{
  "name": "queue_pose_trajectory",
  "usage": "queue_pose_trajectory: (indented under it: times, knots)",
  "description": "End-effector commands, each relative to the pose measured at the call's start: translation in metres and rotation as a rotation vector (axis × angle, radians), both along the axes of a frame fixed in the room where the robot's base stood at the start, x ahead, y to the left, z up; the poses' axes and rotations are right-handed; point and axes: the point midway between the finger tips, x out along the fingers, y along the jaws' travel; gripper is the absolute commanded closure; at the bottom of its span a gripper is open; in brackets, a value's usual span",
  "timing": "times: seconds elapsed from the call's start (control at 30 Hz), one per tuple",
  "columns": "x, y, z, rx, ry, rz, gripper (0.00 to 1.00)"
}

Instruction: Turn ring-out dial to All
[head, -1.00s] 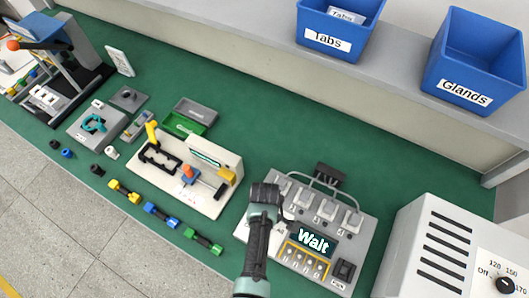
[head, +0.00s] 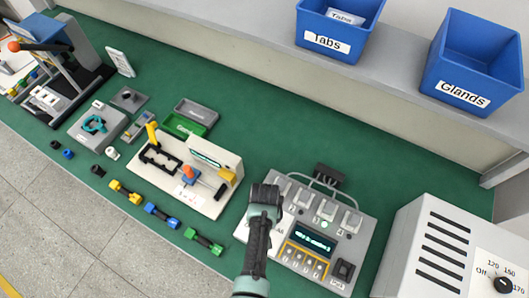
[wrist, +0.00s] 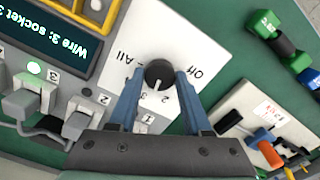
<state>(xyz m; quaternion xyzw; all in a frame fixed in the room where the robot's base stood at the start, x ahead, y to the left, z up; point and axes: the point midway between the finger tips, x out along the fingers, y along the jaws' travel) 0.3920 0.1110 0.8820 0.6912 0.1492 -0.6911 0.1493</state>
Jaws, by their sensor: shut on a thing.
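The ring-out dial (wrist: 158,74) is a small black round knob with a white mark, on a white plate (wrist: 160,35) printed Off, All and numbers. In the wrist view, the blue fingers of my gripper (wrist: 159,82) are shut on it, one on each side. The mark appears to point down in the picture, toward the numbers between Off and All; the exact setting is hard to tell. In the head view, my gripper (head: 265,193) is over the left part of the grey tester (head: 345,225) and hides the dial.
The tester display (wrist: 42,28) shows text starting "Wire 3: socket". A green light (wrist: 35,68) glows by socket 3. Left of the tester is a white fixture (head: 205,200); a white oven-like box (head: 430,245) stands right. Blue bins (head: 475,65) sit on the shelf behind.

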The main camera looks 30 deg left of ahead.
Motion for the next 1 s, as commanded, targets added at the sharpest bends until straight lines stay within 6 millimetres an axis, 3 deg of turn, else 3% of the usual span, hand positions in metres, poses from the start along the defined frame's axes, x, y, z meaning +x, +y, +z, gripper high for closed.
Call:
queue_pose_trajectory:
  times: [1.0]
  knots:
    - [-0.0005, 0.0, -0.0001, -0.002, 0.001, -0.966, 1.0]
